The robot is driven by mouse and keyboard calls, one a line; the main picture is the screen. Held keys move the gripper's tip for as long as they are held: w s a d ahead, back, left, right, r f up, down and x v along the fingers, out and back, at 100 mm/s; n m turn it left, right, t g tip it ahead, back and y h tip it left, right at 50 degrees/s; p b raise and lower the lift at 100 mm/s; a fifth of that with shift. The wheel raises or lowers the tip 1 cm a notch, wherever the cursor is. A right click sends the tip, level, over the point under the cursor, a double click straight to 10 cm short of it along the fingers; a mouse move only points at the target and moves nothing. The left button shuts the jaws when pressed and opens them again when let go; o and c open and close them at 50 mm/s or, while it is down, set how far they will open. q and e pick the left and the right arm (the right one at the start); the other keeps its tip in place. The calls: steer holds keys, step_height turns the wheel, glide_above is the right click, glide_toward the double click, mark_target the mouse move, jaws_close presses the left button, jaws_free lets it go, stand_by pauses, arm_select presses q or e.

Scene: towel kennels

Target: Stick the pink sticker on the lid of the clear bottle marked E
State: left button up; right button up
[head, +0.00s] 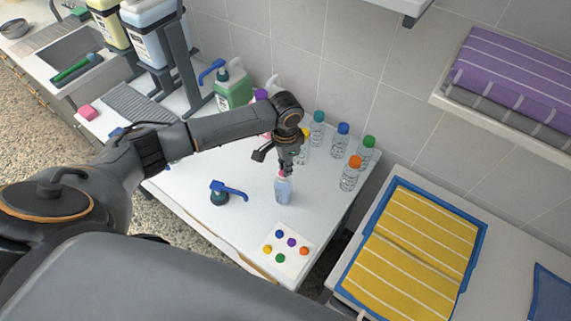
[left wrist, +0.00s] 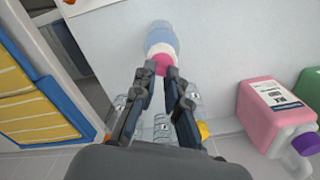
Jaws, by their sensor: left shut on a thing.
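My left gripper (head: 284,171) is shut on the pink sticker (left wrist: 162,64), which shows as a small pink round at the fingertips in the left wrist view. The fingertips are directly over a bottle (head: 283,191) with a pale blue body, standing upright on the white table. Its white lid shows just beyond the sticker in the left wrist view, where the bottle (left wrist: 160,37) is partly covered. Sticker and lid overlap in the picture; I cannot tell whether they touch. No letter on the bottle is readable. My right gripper is not in view.
A sticker sheet (head: 288,265) with several coloured dots lies near the table's front edge. Clear bottles with coloured lids, one orange-lidded (head: 350,174), stand behind. A pink jug (left wrist: 270,112) is at right in the left wrist view.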

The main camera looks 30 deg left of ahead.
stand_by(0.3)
arm_select(q)
steer(key=shift+f, duration=0.1)
steer(key=o, duration=1.3)
step_height(320, 180, up, 3)
steer(key=p, duration=0.2)
steer(key=shift+p, duration=0.4)
steer(key=shift+r, duration=1.05)
